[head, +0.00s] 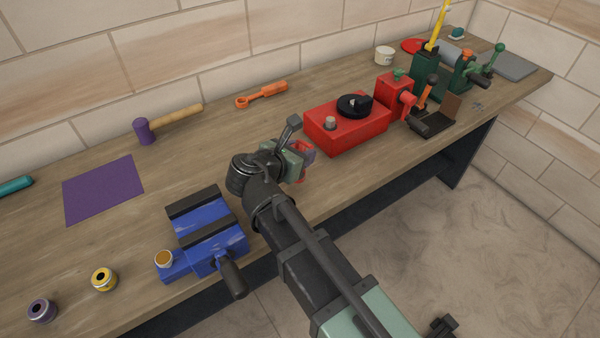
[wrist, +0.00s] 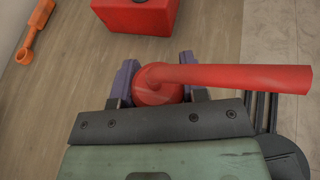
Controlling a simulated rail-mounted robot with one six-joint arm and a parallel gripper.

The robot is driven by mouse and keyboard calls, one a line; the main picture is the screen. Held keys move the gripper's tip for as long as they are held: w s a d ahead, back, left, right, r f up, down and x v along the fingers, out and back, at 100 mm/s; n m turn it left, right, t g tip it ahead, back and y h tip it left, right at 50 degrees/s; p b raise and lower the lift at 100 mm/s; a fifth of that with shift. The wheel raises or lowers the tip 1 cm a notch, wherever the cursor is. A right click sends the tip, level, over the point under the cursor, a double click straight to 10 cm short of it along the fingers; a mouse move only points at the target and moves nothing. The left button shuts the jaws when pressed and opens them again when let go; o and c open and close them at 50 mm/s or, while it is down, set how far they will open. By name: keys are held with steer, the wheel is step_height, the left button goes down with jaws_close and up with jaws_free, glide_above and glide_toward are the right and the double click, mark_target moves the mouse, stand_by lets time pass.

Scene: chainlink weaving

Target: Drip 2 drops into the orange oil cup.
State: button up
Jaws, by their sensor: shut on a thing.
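My gripper (head: 303,152) is over the bench, right of the blue vise, and also shows in the wrist view (wrist: 157,88). Its purple jaws are shut on a red oiler (wrist: 235,77) with a round body and a long spout pointing right in the wrist view. In the head view the oiler (head: 303,146) is mostly hidden by my gripper. A small cup with an orange top (head: 163,259) sits at the front left end of the blue vise (head: 207,228), apart from the oiler. No drop is visible.
A yellow cup (head: 104,279) and a purple cup (head: 41,311) stand at front left. A purple mat (head: 103,189), mallet (head: 172,118) and orange wrench (head: 261,95) lie behind. A red box (head: 345,132) with a black disc stands to the right. Bench between mat and vise is clear.

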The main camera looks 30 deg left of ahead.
step_height(320, 180, down, 4)
steer(key=b, duration=0.3)
steer(key=shift+r, duration=0.25)
steer(key=shift+f, duration=0.2)
steer(key=o, duration=1)
steer(key=p+v, duration=0.4)
steer(key=v, duration=0.7)
